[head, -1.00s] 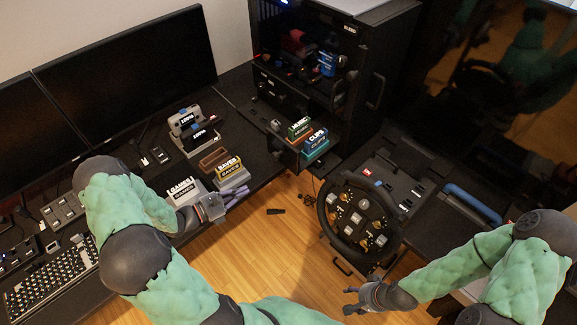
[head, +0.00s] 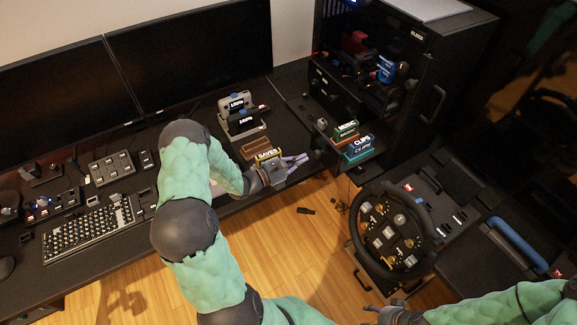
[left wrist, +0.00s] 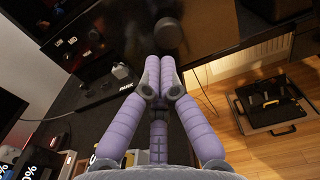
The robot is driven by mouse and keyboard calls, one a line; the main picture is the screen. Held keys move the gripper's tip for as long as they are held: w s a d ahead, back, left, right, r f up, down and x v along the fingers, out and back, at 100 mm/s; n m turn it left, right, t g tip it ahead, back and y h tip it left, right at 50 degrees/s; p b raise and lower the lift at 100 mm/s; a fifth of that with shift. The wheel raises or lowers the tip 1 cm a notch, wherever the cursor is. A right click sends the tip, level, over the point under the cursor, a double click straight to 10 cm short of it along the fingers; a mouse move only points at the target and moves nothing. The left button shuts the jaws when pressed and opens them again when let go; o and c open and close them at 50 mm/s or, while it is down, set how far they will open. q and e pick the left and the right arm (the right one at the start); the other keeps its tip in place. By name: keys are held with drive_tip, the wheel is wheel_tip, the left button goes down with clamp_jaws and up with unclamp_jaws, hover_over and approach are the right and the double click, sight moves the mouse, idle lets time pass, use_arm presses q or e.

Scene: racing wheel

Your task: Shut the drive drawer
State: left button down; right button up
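The drive drawer (head: 339,161) juts out of the front of the black computer tower (head: 429,107). It stands open, with the labelled MUSIC (head: 346,131) and CLIPS (head: 360,147) blocks at it. My left gripper (head: 303,160) is left of the drawer, over the desk edge beside the SAVES block (head: 268,155). In the left wrist view its purple fingers (left wrist: 160,65) are together and hold nothing visible. A round black knob (left wrist: 168,35) on a dark panel shows just beyond the fingertips; contact is unclear. My right gripper (head: 372,310) is low by the steering wheel, too small to read.
Labelled blocks on a grey stand (head: 240,115) sit on the desk behind my left gripper. The monitors (head: 190,65) and keyboard (head: 95,228) are at left.

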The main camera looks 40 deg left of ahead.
use_arm(q)
drive_tip(key=shift+x, duration=1)
drive_tip(key=b, duration=0.5)
approach(356, 133)
drive_tip(key=w+d, duration=0.1)
drive_tip(key=w, duration=0.1)
drive_tip(key=w+d+r, duration=0.1)
drive_tip(key=w, duration=0.1)
drive_tip(key=w+d, duration=0.2)
drive_tip(key=shift+r, duration=0.15)
drive_tip(key=shift+x, duration=0.8)
drive_tip(key=shift+r, duration=0.25)
drive_tip(key=shift+w+r, duration=0.1)
drive_tip(key=shift+a, duration=0.15)
